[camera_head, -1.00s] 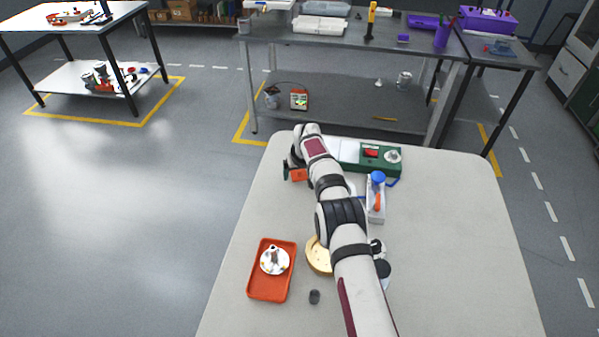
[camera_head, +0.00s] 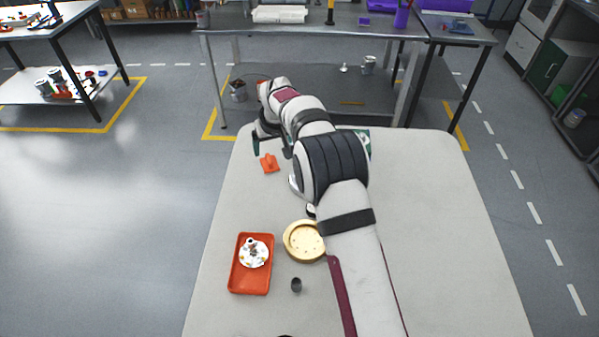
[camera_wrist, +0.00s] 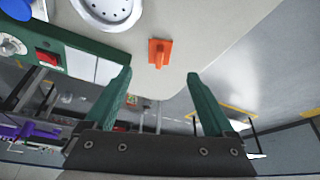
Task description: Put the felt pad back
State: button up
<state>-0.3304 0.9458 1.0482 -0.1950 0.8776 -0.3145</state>
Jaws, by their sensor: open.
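An orange piece with a raised grip (camera_head: 269,163) lies on the table near its far left edge; I cannot tell whether it is the felt pad. It also shows in the wrist view (camera_wrist: 159,52), beyond my fingertips. My gripper (camera_wrist: 159,78) has green fingers spread wide with nothing between them. In the head view my gripper (camera_head: 269,146) is at the table's far left, close to the orange piece and apart from it. No other piece is plainly a felt pad. My arm hides part of the table.
An orange-red tray (camera_head: 237,281) holds a white flanged part (camera_head: 254,253). A round golden housing (camera_head: 304,241) and a small dark cylinder (camera_head: 296,285) are beside it. A green device with a red switch (camera_wrist: 47,57) and a white perforated disc (camera_wrist: 108,9) are near my gripper. The table's right side is clear.

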jog(key=s+d+r+m+g, duration=0.1)
jog(key=s+d+r+m, duration=0.1)
jog(key=s+d+r, duration=0.35)
jog(key=s+d+r+m, duration=0.2)
jog(key=s+d+r, duration=0.1)
jog(key=s, duration=0.5)
jog(key=s+d+r+m+g, duration=0.1)
jog(key=s+d+r, duration=0.4)
jog(key=s, duration=0.2)
jog(key=s+d+f+m+g, duration=0.1)
jog(key=s+m, duration=0.1)
jog(key=s, duration=1)
jog(key=s+d+f+m+g, duration=0.1)
jog(key=s+d+f+m, duration=0.1)
jog(key=s, duration=1)
jog(key=shift+s+d+f+m, duration=0.15)
jog(key=shift+s+d+m, duration=0.2)
jog(key=shift+m, duration=0.25)
